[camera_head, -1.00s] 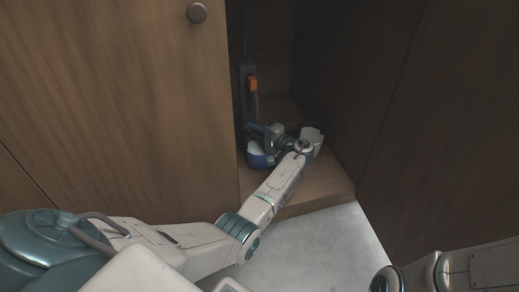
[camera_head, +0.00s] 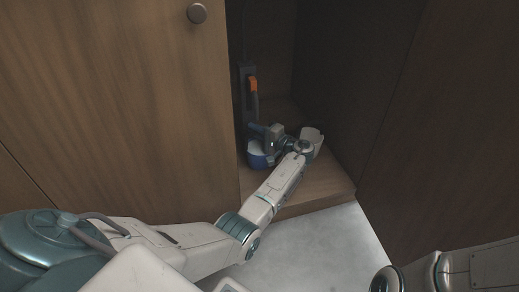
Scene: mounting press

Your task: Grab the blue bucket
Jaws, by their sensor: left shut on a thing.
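The blue bucket (camera_head: 257,160) stands on the floor of the open cabinet, low at its left side, with a white part showing on it. My left arm reaches in from the left, and its gripper (camera_head: 262,146) is at the bucket, shut on it. The gripper and wrist hide much of the bucket's upper part, so the fingertips are hard to make out. Of my right arm only links show at the lower right; its gripper is out of view.
The cabinet's wooden floor (camera_head: 318,190) ends in a front edge above the pale ground (camera_head: 315,250). A wooden door with a round knob (camera_head: 197,13) is on the left, and a dark panel (camera_head: 450,130) on the right.

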